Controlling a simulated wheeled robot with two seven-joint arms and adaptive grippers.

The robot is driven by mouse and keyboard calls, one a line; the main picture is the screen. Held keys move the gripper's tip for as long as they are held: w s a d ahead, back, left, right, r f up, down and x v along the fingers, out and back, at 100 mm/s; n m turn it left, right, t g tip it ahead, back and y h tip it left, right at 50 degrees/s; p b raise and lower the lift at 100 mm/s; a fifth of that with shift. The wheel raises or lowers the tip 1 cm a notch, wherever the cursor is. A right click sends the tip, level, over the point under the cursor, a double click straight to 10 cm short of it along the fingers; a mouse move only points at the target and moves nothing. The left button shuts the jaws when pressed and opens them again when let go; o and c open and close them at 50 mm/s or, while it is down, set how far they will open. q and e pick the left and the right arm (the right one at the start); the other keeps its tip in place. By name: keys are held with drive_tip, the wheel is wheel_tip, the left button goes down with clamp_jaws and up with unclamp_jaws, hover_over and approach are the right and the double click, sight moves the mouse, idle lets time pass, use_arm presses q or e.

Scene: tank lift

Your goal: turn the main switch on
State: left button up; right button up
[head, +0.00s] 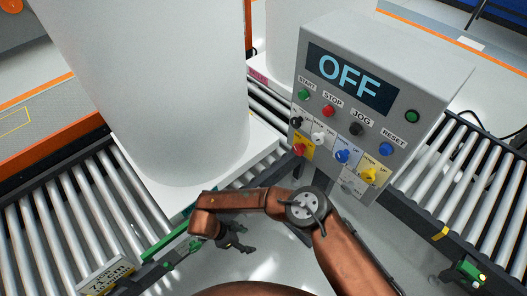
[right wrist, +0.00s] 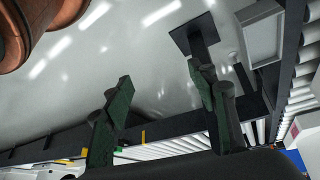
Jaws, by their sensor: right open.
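The grey control box (head: 440,75) stands at the upper right of the head view, its display (head: 350,78) reading OFF. A red knob on a yellow plate (head: 299,149) sits at the panel's lower left; it looks like the main switch, but its label is too small to read. My right gripper (head: 238,244) is open and empty, below and left of the panel, clearly apart from it. Its two dark green fingers show spread in the right wrist view (right wrist: 162,90), with nothing between them. My left gripper is out of view.
Several other buttons and knobs crowd the panel, including a blue knob (head: 342,156) and a yellow knob (head: 369,175). A large white tank (head: 165,85) stands left of the box. Roller conveyors (head: 50,205) run on both sides. Open floor lies under my right gripper.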

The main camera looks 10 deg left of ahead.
drive_tip(key=w+d+r+n+t+h+b, duration=0.1)
drive_tip(key=w+d+r+t+h, duration=0.15)
drive_tip(key=w+r, duration=0.35)
drive_tip(key=w+d+r+n+t+h, duration=0.1)
drive_tip(key=w+d+r+t, duration=0.25)
drive_tip(key=w, duration=0.45)
drive_tip(key=n+t+h+b, duration=0.1)
drive_tip(key=n+t+h, duration=0.1)
drive_tip(key=t, duration=0.4)
approach(297, 150)
drive_tip(key=x, duration=0.3)
drive_tip(key=b+x, duration=0.1)
drive_tip(key=x, duration=0.3)
drive_tip(key=shift+w+d+f, duration=0.15)
drive_tip(key=shift+w+f, duration=0.05)
drive_tip(key=shift+w, duration=0.05)
drive_tip(key=shift+w+d, duration=0.25)
drive_tip(key=shift+w, duration=0.05)
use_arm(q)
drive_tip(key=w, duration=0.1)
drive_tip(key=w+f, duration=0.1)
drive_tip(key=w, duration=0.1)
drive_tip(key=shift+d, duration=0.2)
use_arm(e)
drive_tip(key=c, duration=1.2)
